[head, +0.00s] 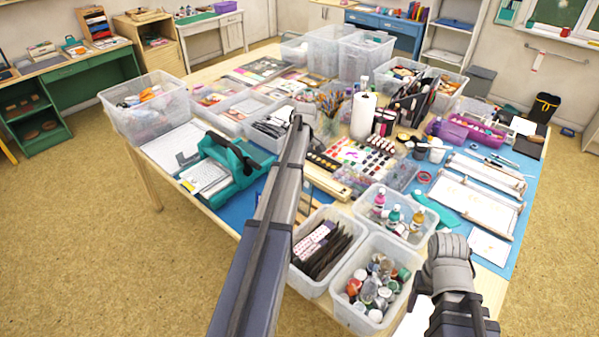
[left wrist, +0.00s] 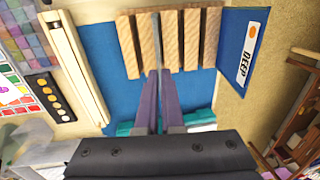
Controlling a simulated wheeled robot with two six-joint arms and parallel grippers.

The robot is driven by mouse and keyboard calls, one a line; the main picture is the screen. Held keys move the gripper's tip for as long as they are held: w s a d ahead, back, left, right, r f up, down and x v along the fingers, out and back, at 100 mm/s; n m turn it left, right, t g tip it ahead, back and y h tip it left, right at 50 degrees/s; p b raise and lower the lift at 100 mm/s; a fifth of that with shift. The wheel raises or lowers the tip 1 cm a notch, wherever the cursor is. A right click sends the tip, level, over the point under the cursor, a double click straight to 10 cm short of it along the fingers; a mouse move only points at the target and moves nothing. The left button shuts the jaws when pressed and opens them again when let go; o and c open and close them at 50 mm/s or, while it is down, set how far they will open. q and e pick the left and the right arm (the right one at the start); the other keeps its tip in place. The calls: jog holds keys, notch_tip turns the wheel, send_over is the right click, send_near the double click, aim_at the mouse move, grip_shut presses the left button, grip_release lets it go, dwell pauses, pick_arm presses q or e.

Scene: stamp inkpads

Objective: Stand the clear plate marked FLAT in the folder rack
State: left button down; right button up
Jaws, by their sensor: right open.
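The folder rack (left wrist: 190,42) shows in the left wrist view as several light wooden bars with gaps between them, over a blue mat. My left gripper (left wrist: 152,82) is shut on a thin grey plate (left wrist: 156,35) seen edge-on. The plate reaches from the fingers along a gap between two bars; I cannot tell how deep it sits. No FLAT mark shows. In the head view my left arm hides the left gripper and most of the rack. My right gripper (head: 450,258) is open and empty at the lower right, away from the rack.
A white label reading DEEP (left wrist: 245,63) lies beside the rack on a blue patch. A teal machine (head: 222,170) stands left of my left arm. Bins of black packets (head: 322,246) and small jars (head: 370,285) stand at the front edge. The table is crowded.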

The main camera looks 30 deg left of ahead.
pick_arm(q)
jog(key=shift+f, duration=0.4)
jog(key=c, duration=1)
grip_release()
jog(key=shift+r, duration=0.15)
jog(key=shift+w+r+p, duration=0.15)
jog(key=shift+r+p, duration=1.05)
jog(key=shift+w+r+p, duration=0.15)
jog(key=shift+r+p, duration=1.05)
jog(key=r+p, duration=0.5)
jog(key=w+r+p, duration=0.1)
jog(key=r+p, duration=0.1)
jog(key=shift+d+r+p, duration=0.15)
jog(key=shift+r+p, duration=0.15)
